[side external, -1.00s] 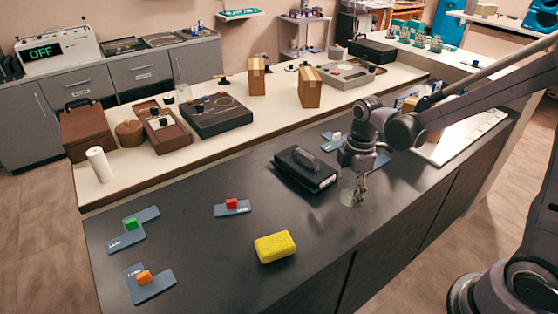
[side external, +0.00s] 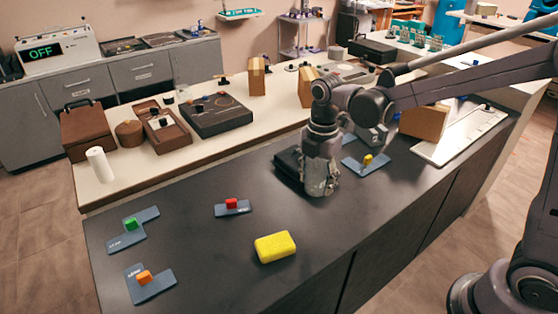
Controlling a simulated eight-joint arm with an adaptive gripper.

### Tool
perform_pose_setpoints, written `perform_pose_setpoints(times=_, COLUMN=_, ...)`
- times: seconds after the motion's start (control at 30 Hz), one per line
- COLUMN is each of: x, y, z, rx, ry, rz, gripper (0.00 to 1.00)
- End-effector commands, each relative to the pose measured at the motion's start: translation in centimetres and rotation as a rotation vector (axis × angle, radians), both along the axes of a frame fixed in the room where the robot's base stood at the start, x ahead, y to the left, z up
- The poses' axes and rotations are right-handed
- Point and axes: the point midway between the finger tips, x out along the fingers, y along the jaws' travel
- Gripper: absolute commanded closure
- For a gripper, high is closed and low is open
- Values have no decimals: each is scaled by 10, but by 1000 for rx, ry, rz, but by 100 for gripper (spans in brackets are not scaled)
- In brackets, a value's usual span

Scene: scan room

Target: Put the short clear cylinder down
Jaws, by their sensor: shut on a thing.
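My gripper (side external: 320,186) points down over the dark counter (side external: 190,262), right of its middle. It is shut on the short clear cylinder (side external: 331,186), which shows faintly around the fingertips. The cylinder's outline is hard to make out against the fingers. I cannot tell whether its bottom touches the counter or hangs just above it. A black case (side external: 287,168) lies just behind and to the left of the gripper, partly hidden by it.
A yellow sponge (side external: 275,246) lies in front. Slate pads carry a red block (side external: 231,203), a green block (side external: 130,223), an orange block (side external: 144,277) and a yellow piece (side external: 368,160). A cardboard box (side external: 425,122) and white tray (side external: 462,135) stand at right.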

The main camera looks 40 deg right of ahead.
Motion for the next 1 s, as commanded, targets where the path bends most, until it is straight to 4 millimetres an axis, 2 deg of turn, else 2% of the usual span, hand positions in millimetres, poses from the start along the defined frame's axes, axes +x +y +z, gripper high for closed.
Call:
perform_pose_setpoints(times=0.03, x=5, y=25, z=0, rx=0, ry=0, rz=72, gripper=89)
perform_pose_setpoints(times=0.23, x=11, y=114, z=0, rx=0, ry=0, rz=340, gripper=89)
perform_pose_setpoints(times=0.4, x=2, y=188, z=-2, rx=0, ry=-1, rz=552, gripper=89)
perform_pose_setpoints(times=0.5, x=-6, y=221, z=-3, rx=1, ry=-1, rz=649, gripper=89)
perform_pose_setpoints(times=0.63, x=-16, y=251, z=-4, rx=1, ry=-1, rz=734, gripper=89)
perform_pose_setpoints(times=0.8, x=-23, y=270, z=-7, rx=1, ry=-1, rz=781, gripper=89)
perform_pose_setpoints(times=1.0, x=-34, y=301, z=-26, rx=1, ry=-2, rz=787, gripper=89)
